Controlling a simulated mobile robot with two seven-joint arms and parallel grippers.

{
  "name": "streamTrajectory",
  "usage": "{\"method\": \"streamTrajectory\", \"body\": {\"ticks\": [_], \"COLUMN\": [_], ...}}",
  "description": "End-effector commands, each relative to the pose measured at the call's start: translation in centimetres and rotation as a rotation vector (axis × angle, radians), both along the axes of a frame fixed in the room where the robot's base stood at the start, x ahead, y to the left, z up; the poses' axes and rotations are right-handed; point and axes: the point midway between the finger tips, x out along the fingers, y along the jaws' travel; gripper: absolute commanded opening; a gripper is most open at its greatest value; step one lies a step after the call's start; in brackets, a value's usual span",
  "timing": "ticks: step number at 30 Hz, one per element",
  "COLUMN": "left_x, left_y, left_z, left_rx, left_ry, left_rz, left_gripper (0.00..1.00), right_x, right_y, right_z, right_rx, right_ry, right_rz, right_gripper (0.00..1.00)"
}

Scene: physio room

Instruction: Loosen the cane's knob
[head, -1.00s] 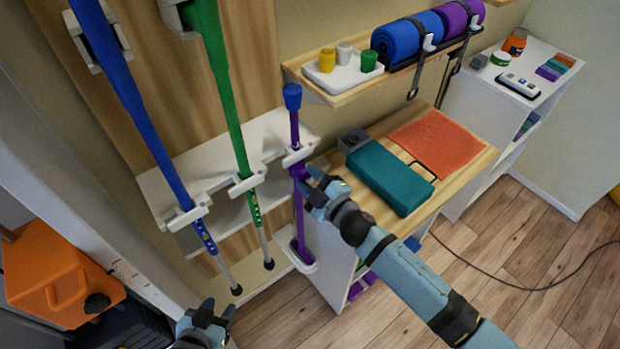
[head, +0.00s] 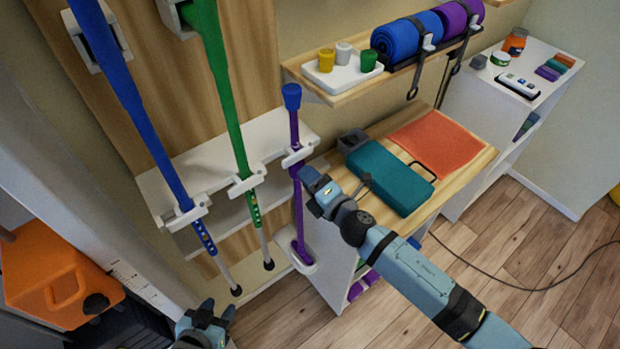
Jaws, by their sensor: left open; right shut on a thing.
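The purple cane (head: 296,132) with a blue top (head: 291,96) stands upright in a white clip holder at the end of the rack. My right gripper (head: 309,179) comes from the lower right and is shut at the cane's shaft, just below the white clip. The knob itself is hidden by the fingers, so I cannot see how far it is turned. My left gripper (head: 206,313) is open and empty at the bottom of the view, well below the canes.
A blue pole (head: 135,95) and a green pole (head: 222,85) hang left of the cane. A teal case (head: 390,177) and an orange mat (head: 437,142) lie on the wooden bench top behind my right arm. An orange canister (head: 55,282) is at lower left.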

Motion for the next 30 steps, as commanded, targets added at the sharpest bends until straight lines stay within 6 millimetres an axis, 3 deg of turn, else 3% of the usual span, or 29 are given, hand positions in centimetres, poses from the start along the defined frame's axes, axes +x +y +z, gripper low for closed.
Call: {"method": "streamTrajectory", "body": {"ticks": [18,30], "left_x": [-0.03,0.00], "left_y": [0.02,0.02], "left_z": [0.33,0.77], "left_rx": [0.001,0.000], "left_ry": [0.002,0.001], "left_rz": [0.000,0.000], "left_gripper": [0.43,0.43], "right_x": [-0.02,-0.05], "right_y": [0.03,0.07], "right_z": [0.11,0.10], "right_rx": [-0.465,-0.664], "right_ry": [-0.337,-0.481], "right_rz": [0.000,0.000], "right_gripper": [0.13,0.13]}}
